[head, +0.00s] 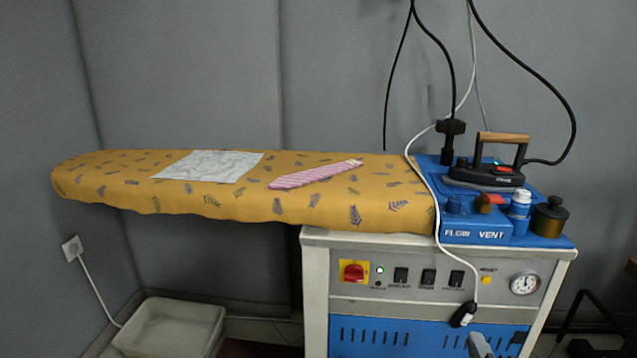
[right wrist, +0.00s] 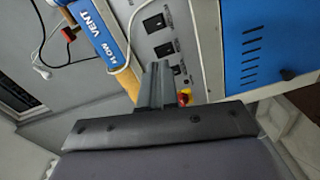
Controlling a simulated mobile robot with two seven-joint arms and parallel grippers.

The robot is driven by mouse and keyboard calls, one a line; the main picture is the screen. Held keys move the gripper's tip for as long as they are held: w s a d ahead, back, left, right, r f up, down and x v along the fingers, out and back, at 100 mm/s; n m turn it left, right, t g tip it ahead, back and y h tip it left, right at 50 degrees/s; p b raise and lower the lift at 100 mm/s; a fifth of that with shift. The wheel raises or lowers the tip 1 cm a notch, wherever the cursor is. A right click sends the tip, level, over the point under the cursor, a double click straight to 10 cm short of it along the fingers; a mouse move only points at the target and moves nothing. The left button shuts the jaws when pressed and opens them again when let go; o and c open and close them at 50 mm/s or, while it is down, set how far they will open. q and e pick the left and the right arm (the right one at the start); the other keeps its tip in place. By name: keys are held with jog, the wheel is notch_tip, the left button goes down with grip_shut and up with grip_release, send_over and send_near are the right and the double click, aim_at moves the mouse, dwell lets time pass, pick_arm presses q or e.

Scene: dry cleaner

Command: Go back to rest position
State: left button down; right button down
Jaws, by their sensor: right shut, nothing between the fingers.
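My right gripper (head: 480,345) shows at the bottom edge of the head view as a small grey tip in front of the cabinet's blue lower panel. In the right wrist view its fingers (right wrist: 157,85) are together, shut and empty, with the control panel beyond them. I cannot tell the exact gap to the cabinet, but nothing is held. My left gripper is not in view.
A yellow leaf-patterned ironing board (head: 110,180) holds a white cloth (head: 208,166) and a pink striped tie (head: 315,174). The iron (head: 487,172) rests on the blue station. Below are the cabinet (head: 315,270), a hanging cable plug (head: 463,313) and a white bin (head: 170,330).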

jog(key=s+a+f+m+g+y, duration=0.35)
jog(key=s+a+f+m, duration=0.3)
jog(key=s, duration=0.35)
jog(key=s+a+f+m+g+y, duration=0.35)
jog(key=s+a+f+m, duration=0.25)
jog(key=s+a, duration=0.3)
jog(key=d+r+h+p, duration=0.1)
jog(key=d+r+p, duration=0.2)
jog(key=r+p, duration=0.8)
jog(key=n+p, duration=0.1)
jog(key=p, duration=0.2)
jog(key=shift+s+d, duration=0.15)
jog(key=shift+s, duration=0.15)
